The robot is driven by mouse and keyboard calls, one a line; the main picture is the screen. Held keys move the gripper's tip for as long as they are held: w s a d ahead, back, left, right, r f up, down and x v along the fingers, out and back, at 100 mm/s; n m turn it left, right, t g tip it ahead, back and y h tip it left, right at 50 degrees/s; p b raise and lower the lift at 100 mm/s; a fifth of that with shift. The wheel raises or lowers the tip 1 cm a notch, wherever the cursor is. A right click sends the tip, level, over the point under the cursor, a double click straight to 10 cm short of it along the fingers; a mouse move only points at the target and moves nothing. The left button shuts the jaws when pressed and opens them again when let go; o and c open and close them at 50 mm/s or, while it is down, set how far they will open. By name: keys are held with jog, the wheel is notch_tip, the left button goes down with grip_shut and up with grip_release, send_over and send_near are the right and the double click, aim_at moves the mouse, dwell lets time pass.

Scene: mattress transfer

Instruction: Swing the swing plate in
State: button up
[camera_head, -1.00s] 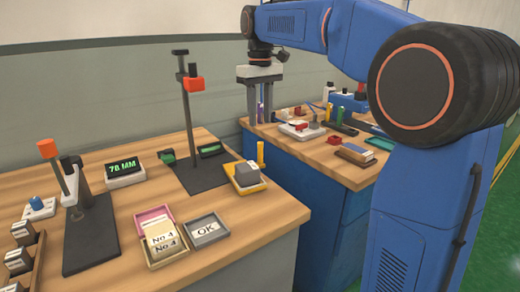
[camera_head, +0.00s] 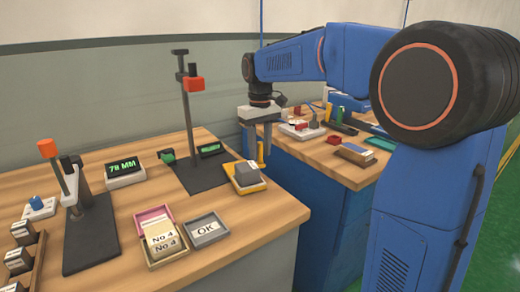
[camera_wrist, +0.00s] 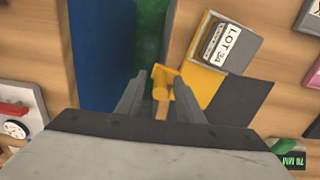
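A yellow fixture (camera_head: 248,185) sits at the right edge of the left bench, with a grey block (camera_head: 247,173) on it. In the wrist view the block bears a "LOT 34" label (camera_wrist: 230,43). A yellow upright post (camera_head: 261,155) stands at the fixture's far right corner; it also shows in the wrist view (camera_wrist: 162,82). I cannot tell which part is the swing plate. My gripper (camera_head: 259,145) points down over the post. In the wrist view my gripper's (camera_wrist: 157,88) fingers are apart, with the post's top between or just beyond their tips; contact is not visible.
A dark stand (camera_head: 188,110) with a red-orange head rises left of the fixture. A "78 MM" display (camera_head: 124,172), an OK tray (camera_head: 206,230) and a card tray (camera_head: 160,236) share the bench. A second bench (camera_head: 340,177) with small items stands right, across a gap.

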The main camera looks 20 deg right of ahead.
grip_shut()
jog(key=shift+s, duration=0.2)
jog(key=shift+s+a+m, duration=0.25)
jog(key=shift+s+m, duration=0.25)
jog(key=shift+m, duration=0.35)
jog(key=shift+s+a+m, duration=0.2)
jog(key=shift+s+m, duration=0.25)
jog(key=shift+m, duration=0.4)
jog(key=shift+s+a+m, duration=0.45)
jog(key=shift+s+m, duration=0.05)
jog(key=shift+m, duration=0.45)
jog(key=shift+s+a+m, duration=0.45)
jog(key=shift+s+m, duration=0.05)
jog(key=shift+m, duration=0.45)
jog(key=shift+s+a+m, duration=0.4)
jog(key=shift+a+m, duration=0.25)
jog(key=shift+m, duration=0.45)
jog(key=shift+s+a+m, duration=0.35)
jog(key=shift+a+m, duration=0.3)
jog(key=shift+m, duration=0.45)
jog(key=shift+s+a+m, duration=0.15)
jog(key=shift+a+m, duration=1.3)
jog(key=shift+m, duration=0.65)
jog(key=shift+a, duration=0.1)
